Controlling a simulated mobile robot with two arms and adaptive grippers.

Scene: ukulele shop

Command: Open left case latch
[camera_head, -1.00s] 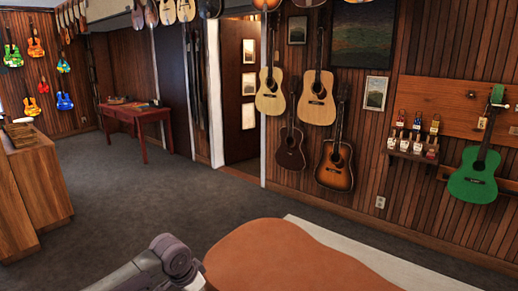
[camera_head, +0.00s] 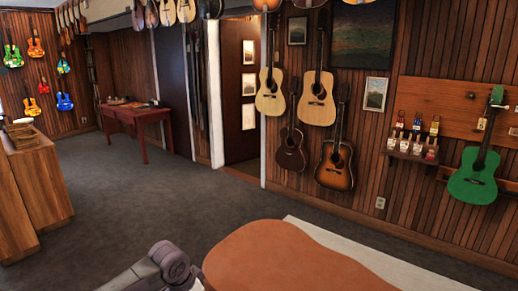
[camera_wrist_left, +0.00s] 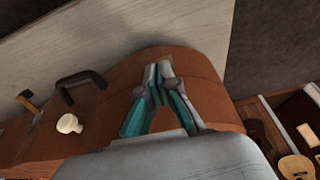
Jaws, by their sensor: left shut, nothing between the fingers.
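The brown guitar case (camera_head: 300,258) lies on a pale surface at the bottom of the head view. It also fills the middle of the left wrist view (camera_wrist_left: 205,72). There, a dark handle (camera_wrist_left: 80,80) stands on its side, with a brass-coloured latch-like piece (camera_wrist_left: 30,102) and a cream knob (camera_wrist_left: 69,124) to the left. I cannot tell which latch is the left one or whether it is open. My left gripper (camera_wrist_left: 158,68) is shut and empty, over the case and right of the handle and knob. My right gripper is not in view.
The pale tabletop (camera_head: 350,248) shows behind the case. A wooden counter (camera_head: 35,185) stands at the left and a red desk (camera_head: 138,118) at the back. Guitars hang on the wall, including a green one (camera_head: 473,178). The grey floor between is clear.

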